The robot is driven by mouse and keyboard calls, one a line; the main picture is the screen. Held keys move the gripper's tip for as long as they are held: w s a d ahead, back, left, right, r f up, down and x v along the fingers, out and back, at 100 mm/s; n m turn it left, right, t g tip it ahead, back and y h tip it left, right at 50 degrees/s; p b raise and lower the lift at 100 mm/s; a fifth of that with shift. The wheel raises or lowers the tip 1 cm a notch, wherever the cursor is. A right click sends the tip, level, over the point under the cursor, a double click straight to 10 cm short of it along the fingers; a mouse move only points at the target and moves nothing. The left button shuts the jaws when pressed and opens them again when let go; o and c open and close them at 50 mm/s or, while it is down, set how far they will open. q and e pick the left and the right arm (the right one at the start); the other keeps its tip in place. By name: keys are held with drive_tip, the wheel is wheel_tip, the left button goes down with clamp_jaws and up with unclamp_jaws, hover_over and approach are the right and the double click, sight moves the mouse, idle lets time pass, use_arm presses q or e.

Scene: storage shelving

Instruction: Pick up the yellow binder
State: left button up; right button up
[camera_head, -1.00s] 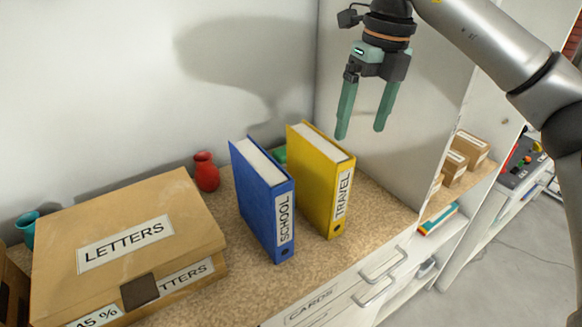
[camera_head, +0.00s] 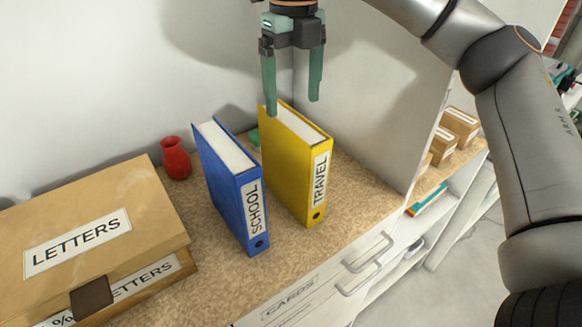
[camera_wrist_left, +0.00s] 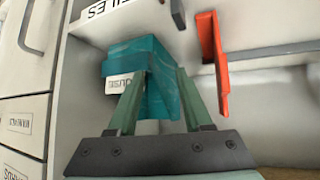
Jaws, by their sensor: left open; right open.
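The yellow binder (camera_head: 292,165), labelled TRAVEL, stands upright on the speckled shelf top in the head view. The blue binder (camera_head: 229,187), labelled SCHOOL, stands just left of it with a narrow gap. My right gripper (camera_head: 293,106) is open and empty, pointing down over the yellow binder, its fingertips close to the binder's top in the picture. Whether it touches the binder I cannot tell. My left gripper (camera_wrist_left: 152,88) is open in the left wrist view, with a teal object (camera_wrist_left: 150,75) beyond and between its fingers. The left gripper is not in the head view.
A LETTERS box (camera_head: 95,235) fills the left, with a red vase (camera_head: 175,158) behind it. A side panel (camera_head: 385,95) rises right of the yellow binder. Drawer handles (camera_head: 367,250) stick out in front. An orange-red object (camera_wrist_left: 213,65) shows in the left wrist view.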

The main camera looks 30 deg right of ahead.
sight(291, 119)
drive_tip(key=shift+s+a+f, duration=0.1)
drive_tip(key=shift+s+f, duration=0.05)
drive_tip(key=shift+f, duration=1.35)
drive_tip(key=shift+s+a+f, duration=0.1)
drive_tip(key=shift+f, duration=1.4)
clamp_jaws()
drive_tip(key=shift+r, duration=0.1)
